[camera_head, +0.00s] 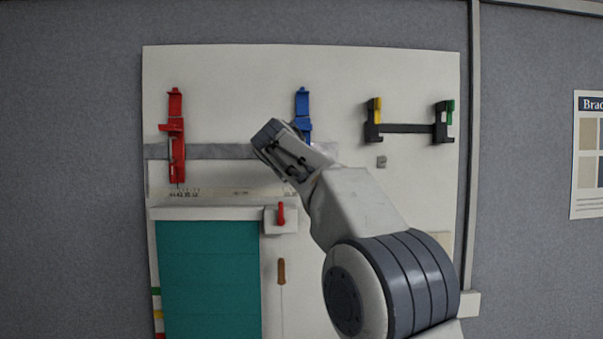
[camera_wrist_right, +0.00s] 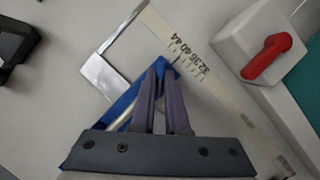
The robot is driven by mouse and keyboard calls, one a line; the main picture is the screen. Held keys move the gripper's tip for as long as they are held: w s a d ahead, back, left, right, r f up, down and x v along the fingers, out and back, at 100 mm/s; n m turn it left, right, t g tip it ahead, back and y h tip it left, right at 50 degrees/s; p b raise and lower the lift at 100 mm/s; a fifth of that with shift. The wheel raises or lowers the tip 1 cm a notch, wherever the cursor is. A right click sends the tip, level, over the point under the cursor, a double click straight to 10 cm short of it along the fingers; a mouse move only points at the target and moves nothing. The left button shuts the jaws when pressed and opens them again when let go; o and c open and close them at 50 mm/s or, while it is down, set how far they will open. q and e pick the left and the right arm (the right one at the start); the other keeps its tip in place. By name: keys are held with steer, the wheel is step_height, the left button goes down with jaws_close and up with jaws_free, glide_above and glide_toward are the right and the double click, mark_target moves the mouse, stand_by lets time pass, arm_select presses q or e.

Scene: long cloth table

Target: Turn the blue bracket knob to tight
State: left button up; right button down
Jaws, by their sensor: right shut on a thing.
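The blue bracket (camera_head: 302,101) is upright on the white board, right of the red bracket (camera_head: 177,135). My right arm covers its lower part in the head view. In the right wrist view, the blue bracket (camera_wrist_right: 122,106) lies behind my right gripper (camera_wrist_right: 164,70). The gripper's two fingers are shut close together at the blue bracket, on its knob. The fingers hide the knob, so its turn cannot be seen. My left gripper is in neither view.
A white box with a red lever (camera_head: 281,213) sits below the blue bracket. A numbered scale strip (camera_wrist_right: 165,35) passes close to the fingertips. Black holders with a yellow clip (camera_head: 377,110) and a green clip (camera_head: 450,112) are at the right.

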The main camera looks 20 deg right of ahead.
steer(key=shift+d+m+y, duration=0.2)
steer(key=shift+m+y, duration=1.6)
steer(key=shift+m, duration=0.8)
steer(key=c, duration=1.2)
jaws_free()
steer(key=shift+s, duration=0.15)
